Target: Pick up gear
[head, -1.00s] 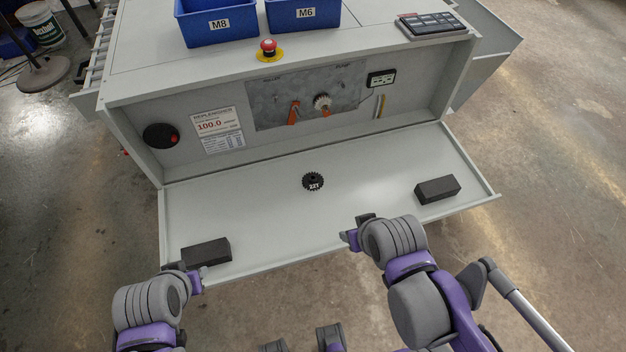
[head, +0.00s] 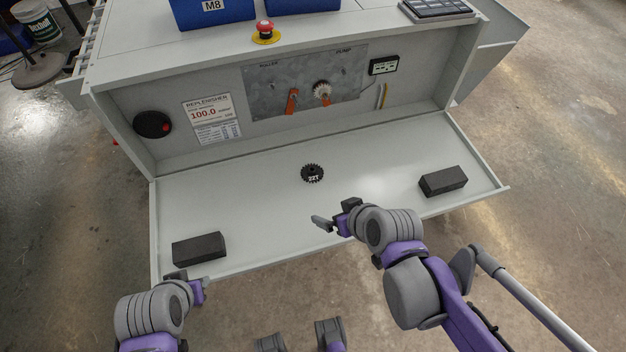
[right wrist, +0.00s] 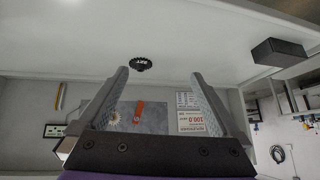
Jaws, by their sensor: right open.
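A black toothed gear marked 22T (head: 312,174) lies flat on the pale fold-down shelf (head: 255,205). My right gripper (head: 335,213) is open and empty above the shelf's front part, on the near side of the gear and apart from it. In the right wrist view the gear (right wrist: 140,64) shows beyond the spread fingers (right wrist: 160,74), nearer the left fingertip. My left gripper (head: 190,283) is low at the shelf's front left edge; its finger opening cannot be made out. A pale gear (head: 321,89) sits on the machine's back panel, beside orange-red levers.
Black blocks lie on the shelf at left (head: 199,249) and right (head: 443,181). The machine's recessed panel (head: 260,100) rises behind the shelf. Blue bins (head: 213,10) and a red stop button (head: 265,27) are on top. The shelf around the gear is clear.

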